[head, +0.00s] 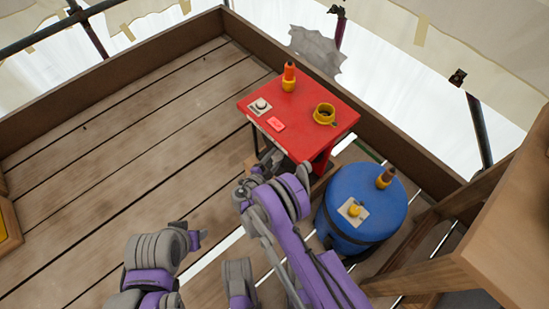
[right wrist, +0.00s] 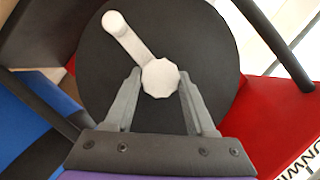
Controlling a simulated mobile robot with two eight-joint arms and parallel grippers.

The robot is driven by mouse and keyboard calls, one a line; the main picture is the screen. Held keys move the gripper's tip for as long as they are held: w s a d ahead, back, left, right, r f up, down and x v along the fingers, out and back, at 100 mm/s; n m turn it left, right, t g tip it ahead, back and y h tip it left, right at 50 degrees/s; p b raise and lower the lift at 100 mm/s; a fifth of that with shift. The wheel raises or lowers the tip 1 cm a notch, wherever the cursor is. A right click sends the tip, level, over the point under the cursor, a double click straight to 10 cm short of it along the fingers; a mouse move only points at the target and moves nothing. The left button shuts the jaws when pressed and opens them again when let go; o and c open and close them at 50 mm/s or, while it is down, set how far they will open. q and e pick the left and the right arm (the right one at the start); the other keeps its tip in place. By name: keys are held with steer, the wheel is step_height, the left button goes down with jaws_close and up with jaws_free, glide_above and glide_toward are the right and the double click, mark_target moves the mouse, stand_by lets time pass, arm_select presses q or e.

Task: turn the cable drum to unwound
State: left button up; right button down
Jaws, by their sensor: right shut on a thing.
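The cable drum shows in the right wrist view as a round black disc (right wrist: 215,55) with a white crank arm (right wrist: 128,38) and a white scalloped hub knob (right wrist: 160,78) at its middle. The crank arm points up and left from the hub. My right gripper (right wrist: 160,88) has its two grey fingers shut on the hub knob, one on each side. In the head view my right gripper (head: 268,163) is at the front of the red table (head: 292,100), and the drum is hidden there.
A blue barrel (head: 338,205) stands to the right of the red table, close to my right arm. A wooden bench (head: 500,230) is at far right. Part of a label, "UNW", shows on the red panel (right wrist: 285,115) beside the disc.

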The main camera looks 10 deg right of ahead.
steer(key=shift+c, duration=1.1)
jaws_free()
steer(key=p+v, duration=0.2)
steer(key=v, duration=0.9)
steer(key=shift+c, duration=0.3)
